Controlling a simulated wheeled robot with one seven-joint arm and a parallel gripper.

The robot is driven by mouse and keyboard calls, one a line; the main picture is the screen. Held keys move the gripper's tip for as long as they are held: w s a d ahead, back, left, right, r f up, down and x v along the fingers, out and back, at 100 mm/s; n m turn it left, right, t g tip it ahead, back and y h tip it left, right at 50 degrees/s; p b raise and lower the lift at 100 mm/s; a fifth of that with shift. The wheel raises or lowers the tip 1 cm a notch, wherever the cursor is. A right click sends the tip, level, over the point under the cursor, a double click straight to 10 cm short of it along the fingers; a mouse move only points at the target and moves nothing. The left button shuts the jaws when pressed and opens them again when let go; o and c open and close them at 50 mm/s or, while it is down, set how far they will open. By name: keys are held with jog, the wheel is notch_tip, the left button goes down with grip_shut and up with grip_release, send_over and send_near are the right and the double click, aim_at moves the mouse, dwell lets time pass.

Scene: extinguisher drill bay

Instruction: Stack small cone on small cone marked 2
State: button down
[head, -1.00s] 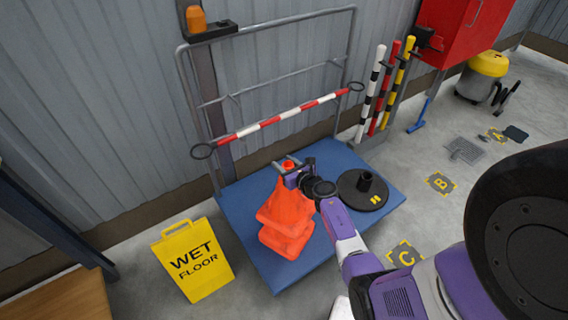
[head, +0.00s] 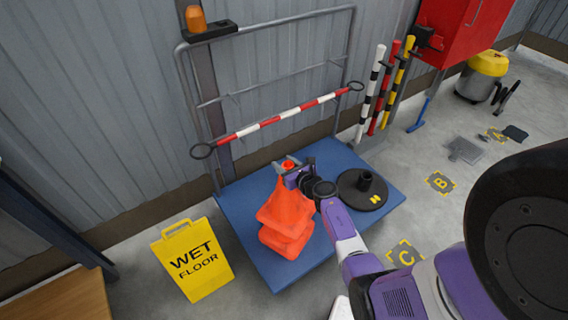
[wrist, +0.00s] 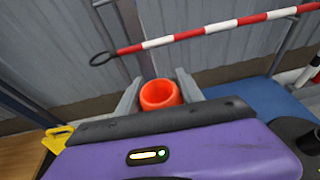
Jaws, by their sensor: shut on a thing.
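An orange small cone (head: 286,208) stands upright over another orange cone (head: 284,244) on the blue platform. Only the lower part of the bottom cone shows, and no number can be read on it. My gripper (head: 287,168) is shut on the top of the upper cone. In the wrist view, the cone's open orange top (wrist: 160,94) sits between my two grey fingers. The two cones look nested or very close; I cannot tell whether the upper one rests fully.
The blue platform (head: 245,222) has a rear rail frame with a red-white bar (head: 285,116). A black round base (head: 350,194) lies right of the cones. A yellow wet floor sign (head: 193,262) stands at front left. Striped posts (head: 383,90) stand behind right.

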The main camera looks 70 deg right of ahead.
aim_at(294, 195)
dwell(0.4)
jog(key=shift+f+b, duration=6.75)
jog(key=shift+f, duration=0.05)
jog(key=c, duration=1)
grip_release()
jog(key=shift+r, duration=0.1)
jog(key=o, duration=0.3)
jog(key=shift+o, duration=0.2)
jog(key=shift+p+v, duration=1.25)
jog(key=shift+v, duration=2.65)
